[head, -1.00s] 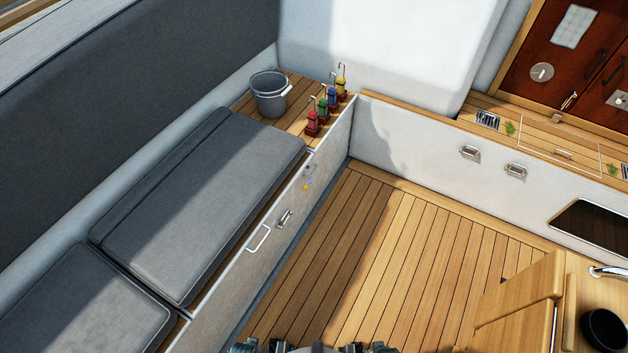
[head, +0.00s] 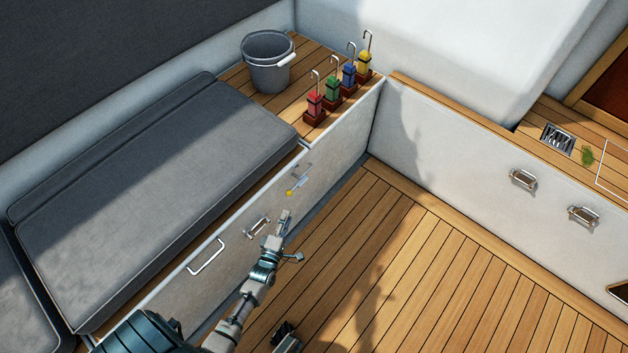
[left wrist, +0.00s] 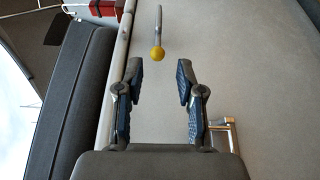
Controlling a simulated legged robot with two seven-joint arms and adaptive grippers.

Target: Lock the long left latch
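A long thin latch lever (head: 299,185) with a yellow ball knob is on the pale locker front below the grey cushion. In the left wrist view the lever (left wrist: 158,20) is upright, its yellow knob (left wrist: 157,53) at the lower end. My left gripper (head: 286,214) is near the locker front, just below the knob in the head view. In the left wrist view its two fingers (left wrist: 160,75) are apart with nothing between them, and the knob shows beyond the gap. A dark part at the bottom edge of the head view looks like my right gripper (head: 286,334); its fingers are unclear.
A small metal catch (head: 258,227) and a white handle (head: 206,256) are on the same locker front. A bucket (head: 268,63) and several coloured hooked items (head: 333,88) stand on the wooden ledge. The plank floor (head: 440,270) is clear.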

